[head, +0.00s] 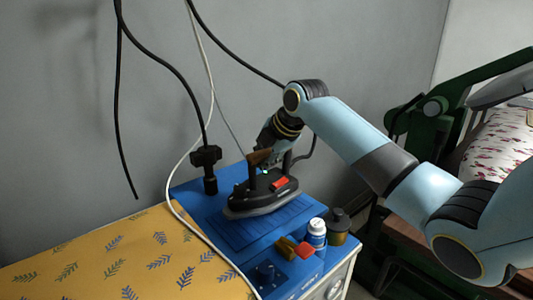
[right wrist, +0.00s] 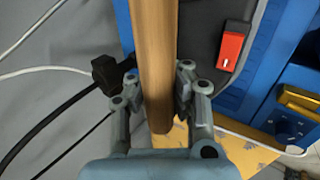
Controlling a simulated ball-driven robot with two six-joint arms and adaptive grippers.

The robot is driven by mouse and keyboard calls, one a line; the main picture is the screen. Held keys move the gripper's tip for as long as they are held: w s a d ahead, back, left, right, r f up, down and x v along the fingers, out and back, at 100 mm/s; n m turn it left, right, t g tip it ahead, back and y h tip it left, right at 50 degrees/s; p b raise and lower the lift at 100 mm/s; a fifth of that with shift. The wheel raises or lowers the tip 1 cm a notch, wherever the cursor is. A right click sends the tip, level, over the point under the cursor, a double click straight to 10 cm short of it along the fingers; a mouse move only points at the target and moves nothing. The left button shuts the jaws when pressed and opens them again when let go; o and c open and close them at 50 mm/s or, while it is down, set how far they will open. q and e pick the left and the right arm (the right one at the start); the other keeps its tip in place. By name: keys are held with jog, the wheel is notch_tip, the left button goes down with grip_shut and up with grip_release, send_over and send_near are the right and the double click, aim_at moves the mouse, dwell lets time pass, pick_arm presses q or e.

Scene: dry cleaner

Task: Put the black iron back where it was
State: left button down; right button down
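The black iron (head: 262,194) has a wooden handle, a red switch and a grey sole. In the head view it is over the blue top (head: 202,196) of the cabinet, at the ribbed rest area (head: 245,230). I cannot tell whether its sole touches the rest. My right gripper (head: 266,158) reaches the handle from above and behind. In the right wrist view the wooden handle (right wrist: 154,60) lies between the two fingers (right wrist: 157,85), which close against its sides. The red switch (right wrist: 232,48) is to its right. My left gripper is not in view.
A white-capped bottle (head: 316,234), a dark olive container (head: 338,226) and small yellow and red items (head: 293,248) stand at the blue top's right front. A yellow leaf-patterned board (head: 115,262) is left. Black and white cables hang along the wall. A green machine (head: 440,130) stands right.

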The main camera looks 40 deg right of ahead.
aim_at(263, 182)
jog(key=shift+w+f, duration=0.1)
jog(key=shift+f, duration=1.15)
jog(key=c, duration=1.9)
grip_release()
jog(key=shift+s+f, duration=0.2)
jog(key=shift+f, duration=0.1)
jog(key=o, duration=0.6)
jog(key=shift+c, duration=0.2)
jog(key=v, duration=1.2)
